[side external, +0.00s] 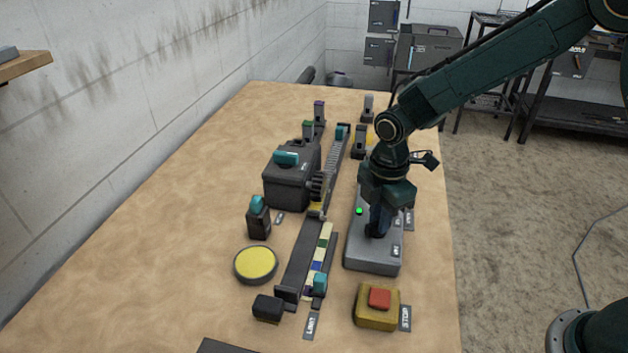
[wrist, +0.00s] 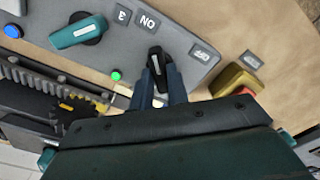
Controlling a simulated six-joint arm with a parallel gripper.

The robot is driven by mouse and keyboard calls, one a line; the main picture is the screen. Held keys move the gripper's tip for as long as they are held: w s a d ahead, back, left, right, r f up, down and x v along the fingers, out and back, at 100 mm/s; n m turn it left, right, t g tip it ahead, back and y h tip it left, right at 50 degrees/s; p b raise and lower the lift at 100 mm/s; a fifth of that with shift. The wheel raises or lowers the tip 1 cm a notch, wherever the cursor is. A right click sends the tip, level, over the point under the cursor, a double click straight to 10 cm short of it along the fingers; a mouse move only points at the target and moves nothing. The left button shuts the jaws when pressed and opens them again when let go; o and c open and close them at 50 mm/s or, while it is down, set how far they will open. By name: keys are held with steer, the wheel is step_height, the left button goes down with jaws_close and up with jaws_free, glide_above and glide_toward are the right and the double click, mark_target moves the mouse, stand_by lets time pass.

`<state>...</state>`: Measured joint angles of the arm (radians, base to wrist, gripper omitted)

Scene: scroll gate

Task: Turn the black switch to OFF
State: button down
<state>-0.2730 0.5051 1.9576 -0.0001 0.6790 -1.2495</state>
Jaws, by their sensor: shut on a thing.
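The black switch (wrist: 155,54) sits on a grey control box (side external: 373,256), which also shows in the wrist view (wrist: 180,25). My gripper (wrist: 160,72) is shut on the switch, one dark blue finger on each side of its handle. In the wrist view, an ON label (wrist: 147,20) lies above the switch and an OFF label (wrist: 202,52) to its right. The handle runs nearly upright in that picture, with a light mark along it. In the side view, my gripper (side external: 376,228) reaches down onto the box and mostly hides the switch.
A green lamp (wrist: 116,75) is lit beside the switch. A teal knob (wrist: 80,32) and blue button (wrist: 13,31) share the box. A red STOP button on a yellow base (side external: 378,305) stands near the box. A geared rail (side external: 335,165) lies left.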

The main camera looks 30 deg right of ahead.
steer(key=m, duration=1.7)
steer(key=shift+r+m, duration=0.1)
steer(key=shift+m, duration=0.2)
stand_by(0.4)
steer(key=c, duration=1.4)
jaws_free()
steer(key=shift+o, duration=0.2)
